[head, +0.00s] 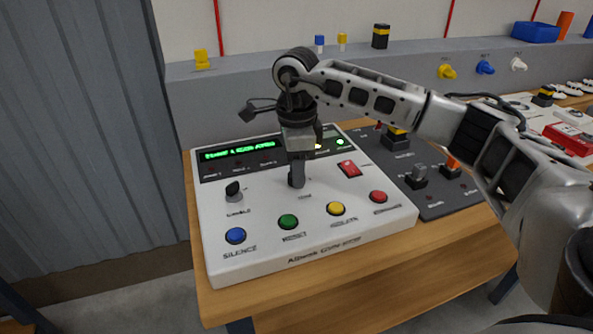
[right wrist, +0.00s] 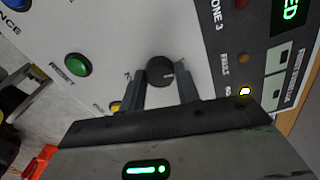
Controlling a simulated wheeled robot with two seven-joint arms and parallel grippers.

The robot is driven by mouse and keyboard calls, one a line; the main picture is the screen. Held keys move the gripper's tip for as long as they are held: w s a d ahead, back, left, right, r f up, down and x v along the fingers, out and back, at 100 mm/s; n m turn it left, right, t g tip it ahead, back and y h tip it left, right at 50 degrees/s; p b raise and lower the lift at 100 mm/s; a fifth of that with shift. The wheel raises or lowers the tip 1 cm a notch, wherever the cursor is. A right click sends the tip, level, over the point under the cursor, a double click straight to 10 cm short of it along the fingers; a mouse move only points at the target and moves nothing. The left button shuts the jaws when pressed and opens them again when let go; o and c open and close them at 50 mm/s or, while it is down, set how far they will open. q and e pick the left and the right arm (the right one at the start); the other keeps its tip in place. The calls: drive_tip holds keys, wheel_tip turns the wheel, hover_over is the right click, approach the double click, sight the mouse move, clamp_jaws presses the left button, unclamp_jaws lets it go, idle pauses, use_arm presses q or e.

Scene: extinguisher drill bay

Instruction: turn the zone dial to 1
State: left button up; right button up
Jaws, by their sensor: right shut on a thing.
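The zone dial (right wrist: 160,70) is a black round knob with a small white mark, seen in the right wrist view between the two fingers. The mark points to the right in that picture. My right gripper (head: 297,180) reaches down onto the white alarm panel (head: 260,258) and is shut on the dial. It also shows in the right wrist view (right wrist: 161,82), with a finger on either side of the knob. In the head view the fingers hide the dial. The number it points at cannot be read. My left gripper is not in view.
Another black knob (head: 234,191) stands left of my gripper. Blue (head: 235,236), green (head: 288,222), yellow (head: 335,208) and red (head: 378,197) buttons line the panel front. A red switch (head: 348,169) is close at right. A dark panel (head: 430,180) with levers lies further right.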

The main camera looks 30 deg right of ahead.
drive_tip(key=shift+n, duration=1.1)
drive_tip(key=o, duration=1)
